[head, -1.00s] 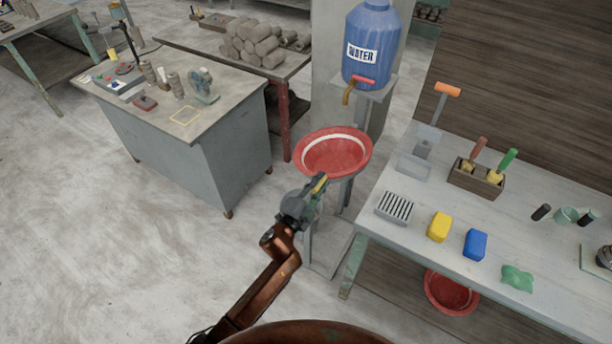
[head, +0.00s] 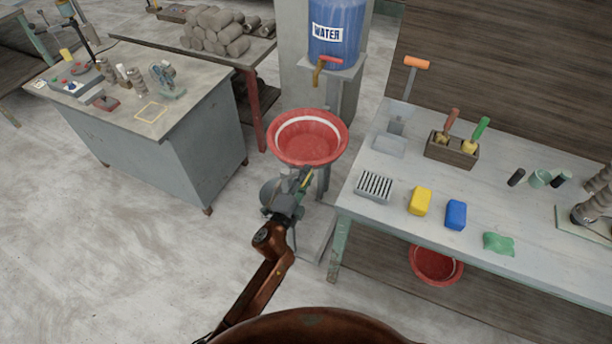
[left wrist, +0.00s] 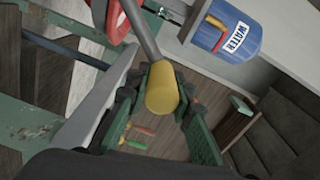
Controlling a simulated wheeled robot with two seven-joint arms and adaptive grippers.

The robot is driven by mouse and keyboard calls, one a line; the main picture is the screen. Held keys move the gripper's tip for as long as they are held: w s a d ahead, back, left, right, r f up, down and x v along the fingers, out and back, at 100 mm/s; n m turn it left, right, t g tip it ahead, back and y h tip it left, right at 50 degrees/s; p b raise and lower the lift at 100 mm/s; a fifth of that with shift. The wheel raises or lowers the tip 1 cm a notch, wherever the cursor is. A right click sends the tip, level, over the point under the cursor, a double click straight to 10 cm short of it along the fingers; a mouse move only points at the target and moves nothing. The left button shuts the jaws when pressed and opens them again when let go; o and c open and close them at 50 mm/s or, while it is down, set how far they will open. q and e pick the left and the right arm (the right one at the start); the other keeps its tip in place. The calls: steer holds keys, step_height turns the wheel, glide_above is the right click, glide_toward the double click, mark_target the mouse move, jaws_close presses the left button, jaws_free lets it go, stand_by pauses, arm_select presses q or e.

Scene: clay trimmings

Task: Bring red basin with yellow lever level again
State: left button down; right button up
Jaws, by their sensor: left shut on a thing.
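The red basin (head: 308,155) sits on a grey stand under the water tap, and its pale inner ring shows. Part of its red rim also shows at the top left of the left wrist view (left wrist: 116,24). I cannot tell for sure whether it is level. The yellow lever (head: 308,180) sticks out at the front below the basin. In the left wrist view its yellow grip (left wrist: 162,90) ends a grey rod. My left gripper (head: 299,189) is shut on this grip, with its green fingers on both sides. My right gripper is out of view.
A blue water tank (head: 337,42) with a tap stands behind the basin. A workbench (head: 345,205) with yellow and blue blocks is close on the right. A grey cabinet table (head: 190,130) is on the left. A second red basin (head: 436,262) is under the workbench.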

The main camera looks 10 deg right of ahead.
arm_select(q)
steer(key=c, duration=1.9)
jaws_free()
steer(key=shift+w+f, duration=0.15)
steer(key=shift+f, duration=0.1)
steer(key=shift+o, duration=1.1)
steer(key=shift+r, duration=0.1)
steer(key=shift+a, duration=0.1)
steer(key=v, duration=1.2)
